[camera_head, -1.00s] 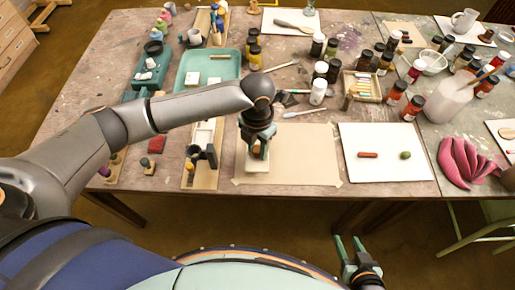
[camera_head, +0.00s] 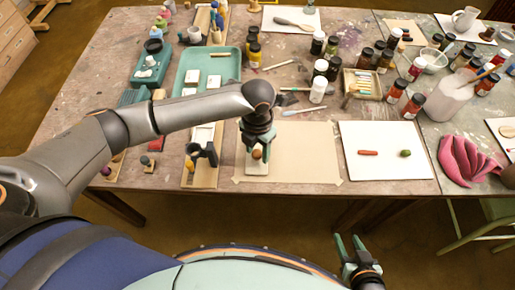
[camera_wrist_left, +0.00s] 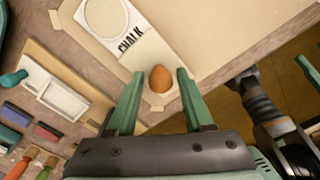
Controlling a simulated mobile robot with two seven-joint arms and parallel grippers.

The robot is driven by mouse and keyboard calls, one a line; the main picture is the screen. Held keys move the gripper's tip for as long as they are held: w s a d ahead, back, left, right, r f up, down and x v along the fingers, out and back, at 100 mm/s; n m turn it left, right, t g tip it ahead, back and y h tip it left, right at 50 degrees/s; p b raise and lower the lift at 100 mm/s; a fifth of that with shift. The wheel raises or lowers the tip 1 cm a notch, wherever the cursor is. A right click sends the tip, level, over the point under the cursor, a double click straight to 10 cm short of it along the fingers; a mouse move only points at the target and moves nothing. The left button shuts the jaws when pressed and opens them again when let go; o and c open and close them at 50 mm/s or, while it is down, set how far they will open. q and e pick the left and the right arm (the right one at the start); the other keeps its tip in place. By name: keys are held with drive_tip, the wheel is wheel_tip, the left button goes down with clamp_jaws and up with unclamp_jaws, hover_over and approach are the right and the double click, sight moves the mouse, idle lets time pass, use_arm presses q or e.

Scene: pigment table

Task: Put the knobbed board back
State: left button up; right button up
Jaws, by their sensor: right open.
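The knobbed board is a pale narrow board (camera_wrist_left: 165,75) with a round well and the word CHALK. Its brown egg-shaped knob (camera_wrist_left: 160,79) stands near the end closest to me. In the head view, the board (camera_head: 257,169) lies by the table's front edge, at the left end of a tan sheet. My left gripper (camera_head: 258,143) is just above the knob and hides the board's far part. In the left wrist view, the open fingers (camera_wrist_left: 156,80) stand on either side of the knob, with gaps. My right gripper (camera_head: 348,243) is open and empty, in front of the table.
The tan sheet (camera_head: 300,155) is bare right of the board. A white sheet (camera_head: 385,170) holds a red stick and a green lump. A wooden rack (camera_head: 203,178) with a dark clip stands left. Several paint jars stand behind.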

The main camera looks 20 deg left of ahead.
sight(258, 152)
use_arm(q)
drive_tip(key=shift+o, duration=0.8)
wheel_tip(258, 152, up, 13)
drive_tip(key=shift+r+p, duration=0.15)
drive_tip(key=shift+p, duration=0.15)
